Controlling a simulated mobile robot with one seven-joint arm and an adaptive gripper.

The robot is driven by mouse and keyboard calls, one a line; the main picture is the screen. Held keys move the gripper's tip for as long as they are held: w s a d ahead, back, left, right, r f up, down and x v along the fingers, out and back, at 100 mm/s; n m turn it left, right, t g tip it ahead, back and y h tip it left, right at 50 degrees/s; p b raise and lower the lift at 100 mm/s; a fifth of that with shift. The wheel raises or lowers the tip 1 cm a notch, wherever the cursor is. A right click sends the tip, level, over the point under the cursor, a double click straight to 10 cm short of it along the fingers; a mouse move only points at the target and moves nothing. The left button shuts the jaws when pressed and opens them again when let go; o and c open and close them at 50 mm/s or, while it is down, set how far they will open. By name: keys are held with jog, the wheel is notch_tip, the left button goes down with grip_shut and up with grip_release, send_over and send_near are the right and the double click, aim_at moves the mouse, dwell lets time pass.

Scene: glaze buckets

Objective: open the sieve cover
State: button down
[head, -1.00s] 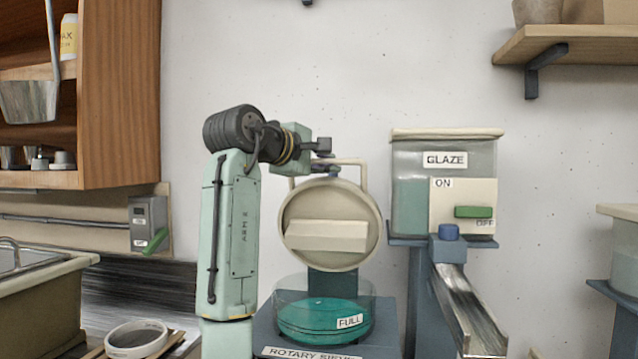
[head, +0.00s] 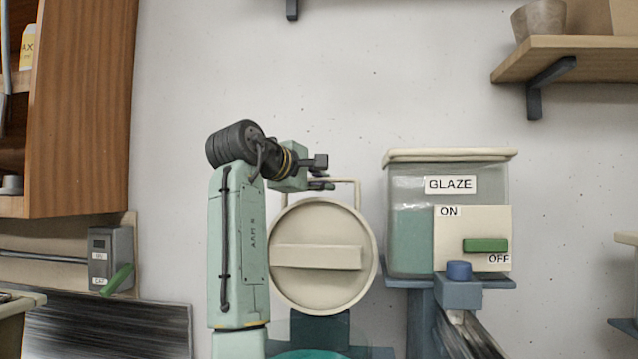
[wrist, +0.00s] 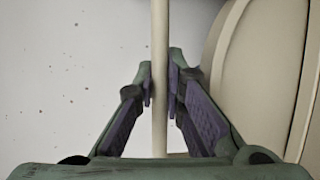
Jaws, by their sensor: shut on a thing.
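The sieve cover (head: 322,226) is a round cream disc with a thick bar across its face. It stands upright above the teal sieve bowl (head: 318,354), whose top just shows at the bottom edge of the head view. A thin cream handle loop (head: 357,188) rises from the cover's top. My gripper (head: 322,184) is at the left part of this loop. In the wrist view my gripper (wrist: 160,90) is shut on the handle rod (wrist: 159,40), with one finger on each side. The cover's cream edge (wrist: 255,70) fills the right of that view.
A wooden cabinet (head: 80,110) and a wall switch (head: 110,257) are at left.

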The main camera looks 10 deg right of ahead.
jog(key=c, duration=1.7)
grip_release()
jog(key=shift+o, duration=0.2)
jog(key=shift+s, duration=0.1)
jog(key=v, duration=1.2)
